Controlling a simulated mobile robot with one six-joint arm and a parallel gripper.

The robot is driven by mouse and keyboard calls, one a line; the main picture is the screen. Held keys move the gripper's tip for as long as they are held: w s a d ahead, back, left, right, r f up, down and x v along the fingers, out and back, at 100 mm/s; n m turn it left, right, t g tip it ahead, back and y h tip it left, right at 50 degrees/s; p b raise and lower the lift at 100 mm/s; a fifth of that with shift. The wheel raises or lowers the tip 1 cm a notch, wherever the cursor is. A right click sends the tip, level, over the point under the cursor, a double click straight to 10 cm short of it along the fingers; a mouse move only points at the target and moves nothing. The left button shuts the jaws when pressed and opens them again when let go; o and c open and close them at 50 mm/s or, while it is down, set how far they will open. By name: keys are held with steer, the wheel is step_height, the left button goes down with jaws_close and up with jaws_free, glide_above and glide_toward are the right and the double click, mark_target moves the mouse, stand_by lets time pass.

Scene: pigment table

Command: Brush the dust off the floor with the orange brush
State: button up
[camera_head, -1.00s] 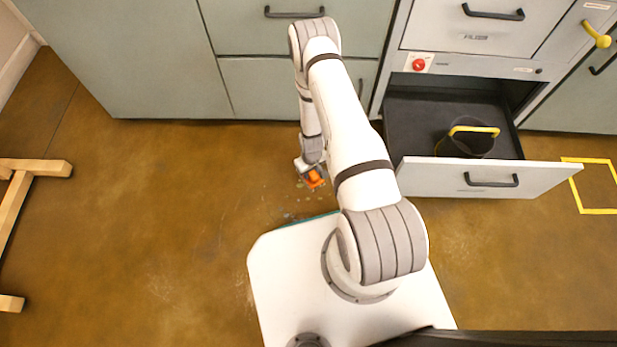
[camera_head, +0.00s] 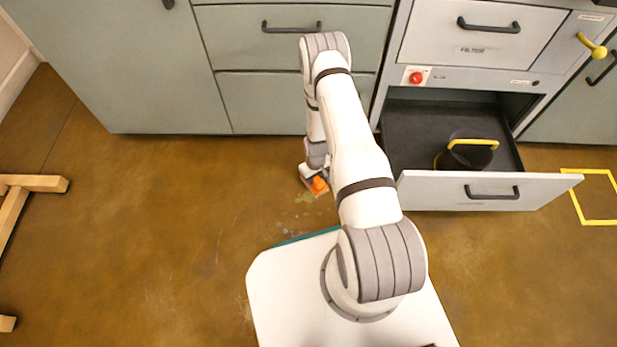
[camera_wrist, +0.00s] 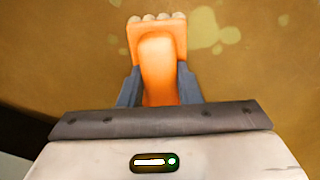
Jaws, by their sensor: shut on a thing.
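My gripper (camera_wrist: 160,88) is shut on the orange brush (camera_wrist: 157,60), one grey finger on each side of its handle. The brush's pale bristle tufts point away from the gripper, toward the top of the wrist view. In the head view the orange brush (camera_head: 319,184) is low by the floor, left of the open drawer. Pale yellowish dust patches (camera_wrist: 205,27) lie on the brown floor just right of the brush head in the wrist view. In the head view dust spots (camera_head: 303,198) lie between the brush and my base. I cannot tell whether the bristles touch the floor.
An open drawer (camera_head: 440,192) juts out at the right, holding a dark bucket (camera_head: 466,153) with a yellow handle. Closed cabinets (camera_head: 160,80) stand behind. A wooden stand (camera_head: 22,200) is at the far left. Yellow tape (camera_head: 600,221) marks the right floor.

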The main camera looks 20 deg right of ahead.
mark_target(316, 191)
steer(key=shift+s+a+f+p, duration=0.15)
steer(key=shift+s+a, duration=0.1)
steer(key=shift+s, duration=0.8)
steer(key=shift+s+a+p, duration=0.15)
steer(key=shift+s+a, duration=0.1)
steer(key=shift+s, duration=0.75)
steer(key=shift+s+a+r+p, duration=0.1)
steer(key=shift+s+a+p, duration=0.25)
steer(key=shift+s, duration=0.7)
steer(key=shift+s+a+r+p, duration=0.1)
steer(key=shift+s+a+p, duration=0.25)
steer(key=shift+s, duration=0.75)
steer(key=shift+s+a+p, duration=0.25)
steer(key=shift+s+a, duration=0.1)
steer(key=shift+s, duration=0.7)
steer(key=shift+r, duration=0.1)
steer(key=shift+w+r+p, duration=0.1)
steer(key=shift+r+p, duration=2.1)
steer(key=shift+r, duration=0.75)
step_height(316, 191, up, 3)
steer(key=shift+p, duration=1.05)
